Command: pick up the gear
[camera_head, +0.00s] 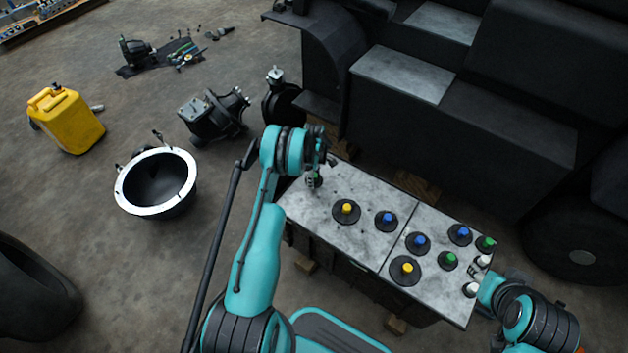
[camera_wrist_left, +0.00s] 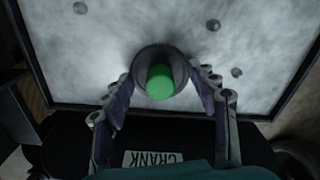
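The gear is a dark disc with a green knob (camera_wrist_left: 160,82). In the left wrist view it sits between the fingertips of my left gripper (camera_wrist_left: 163,78), which meet its rim on both sides. The grey tabletop (camera_wrist_left: 110,50) lies behind it. In the head view my left gripper (camera_head: 315,181) is at the far left corner of the table (camera_head: 308,205), and the gear is mostly hidden there. Two more green-knobbed gears, one (camera_head: 447,261) and another (camera_head: 485,243), sit at the right end. My right gripper (camera_head: 477,275) is by the right edge, its fingers unclear.
Yellow-knobbed gears (camera_head: 346,211) (camera_head: 405,269) and several blue-knobbed gears (camera_head: 386,220) stand on the table. The black forklift body (camera_head: 510,130) rises behind. A bell-shaped housing (camera_head: 157,182), a yellow canister (camera_head: 66,118) and dark machine parts (camera_head: 215,115) lie on the floor at left.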

